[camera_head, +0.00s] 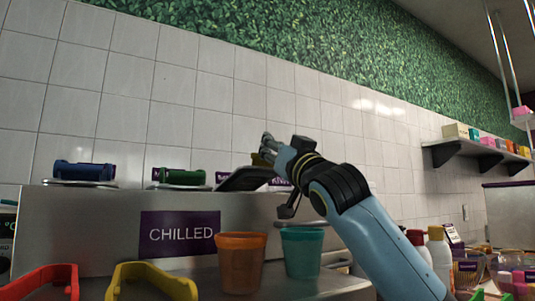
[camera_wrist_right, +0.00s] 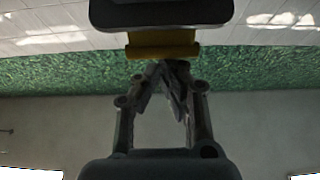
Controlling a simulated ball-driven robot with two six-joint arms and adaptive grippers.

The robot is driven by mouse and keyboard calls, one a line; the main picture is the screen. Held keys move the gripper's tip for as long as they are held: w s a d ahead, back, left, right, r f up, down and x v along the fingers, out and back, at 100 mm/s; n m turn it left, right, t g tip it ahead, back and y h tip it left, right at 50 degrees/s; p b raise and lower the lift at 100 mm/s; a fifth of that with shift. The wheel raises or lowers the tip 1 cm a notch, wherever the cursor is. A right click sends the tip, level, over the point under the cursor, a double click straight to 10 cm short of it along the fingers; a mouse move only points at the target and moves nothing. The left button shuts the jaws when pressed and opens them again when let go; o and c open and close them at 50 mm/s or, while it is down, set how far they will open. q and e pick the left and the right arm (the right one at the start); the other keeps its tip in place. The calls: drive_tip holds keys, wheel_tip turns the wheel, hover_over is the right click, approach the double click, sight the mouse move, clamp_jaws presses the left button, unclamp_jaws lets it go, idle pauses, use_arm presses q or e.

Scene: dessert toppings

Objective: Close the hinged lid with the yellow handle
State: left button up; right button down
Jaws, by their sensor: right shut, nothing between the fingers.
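The hinged lid with the yellow handle stands tilted up on the steel chilled counter, its dark panel (camera_head: 246,178) showing left of my right gripper. A small part of its yellow handle (camera_head: 260,160) shows at the gripper's fingers. In the right wrist view the yellow handle (camera_wrist_right: 162,44) lies just beyond the fingertips, below the lid's dark edge (camera_wrist_right: 160,12). My right gripper (camera_head: 267,142) is shut with nothing between its fingers; the fingertips (camera_wrist_right: 165,68) meet close to the handle, and I cannot tell whether they touch it. My left gripper is not in view.
Lids with a blue handle (camera_head: 84,171) and a green handle (camera_head: 178,175) lie flat to the left. Orange (camera_head: 241,262) and teal (camera_head: 303,252) cups stand in front of the counter. Red (camera_head: 40,281) and yellow (camera_head: 150,279) handled items are at the front left. Bottles (camera_head: 438,255) stand right.

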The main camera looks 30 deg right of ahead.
drive_tip(key=shift+s+f, duration=0.2)
drive_tip(key=shift+f, duration=0.15)
idle(0.3)
